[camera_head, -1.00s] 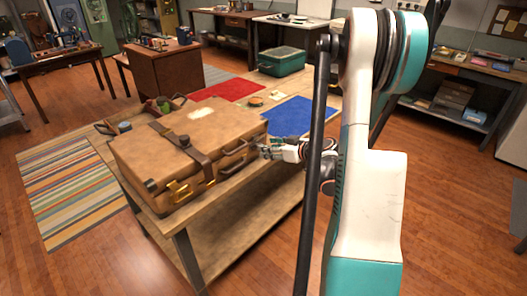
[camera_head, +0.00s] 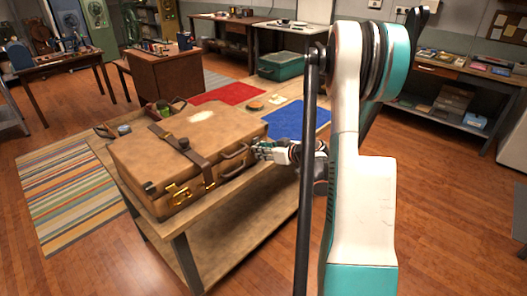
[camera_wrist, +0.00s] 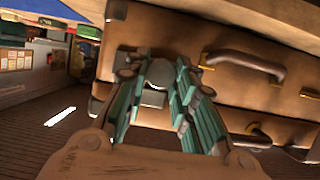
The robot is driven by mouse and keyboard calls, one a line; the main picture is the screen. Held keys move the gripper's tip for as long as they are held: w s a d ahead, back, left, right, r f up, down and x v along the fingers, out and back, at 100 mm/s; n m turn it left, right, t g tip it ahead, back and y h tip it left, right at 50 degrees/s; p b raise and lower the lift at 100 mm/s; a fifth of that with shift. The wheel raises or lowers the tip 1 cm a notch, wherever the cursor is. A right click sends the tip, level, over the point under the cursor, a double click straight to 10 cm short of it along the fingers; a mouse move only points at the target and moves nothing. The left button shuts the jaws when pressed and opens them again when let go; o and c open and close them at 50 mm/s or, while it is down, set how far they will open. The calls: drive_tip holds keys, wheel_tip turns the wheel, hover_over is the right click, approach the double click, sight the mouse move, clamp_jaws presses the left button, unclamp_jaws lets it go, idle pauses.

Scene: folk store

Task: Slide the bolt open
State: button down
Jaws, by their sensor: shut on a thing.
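A brown leather suitcase (camera_head: 195,165) lies shut on a wooden bench (camera_head: 220,197). Its front face carries a brass bolt-like fitting (camera_head: 178,192) near the left end, a dark strap (camera_head: 180,142) and a handle (camera_head: 235,160). My gripper (camera_head: 258,151) is at the right end of this front face. In the wrist view my gripper (camera_wrist: 162,78) is closed around a grey rounded piece (camera_wrist: 160,72) in front of the suitcase (camera_wrist: 215,32); the handle (camera_wrist: 245,62) is to its right. The fingers partly hide this piece; I cannot tell for sure whether it is the bolt's knob.
A red mat (camera_head: 230,93) and a blue mat (camera_head: 298,125) lie on the bench behind the suitcase. A green case (camera_head: 282,67) stands farther back. Small items (camera_head: 160,108) sit by the suitcase's far left side. Wooden floor is free in front.

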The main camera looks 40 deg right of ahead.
drive_tip(key=d, duration=0.3)
drive_tip(key=shift+w+d, duration=0.15)
drive_tip(key=shift+d, duration=0.2)
drive_tip(key=c, duration=1.3)
unclamp_jaws()
drive_tip(key=shift+d, duration=0.1)
drive_tip(key=v, duration=1.2)
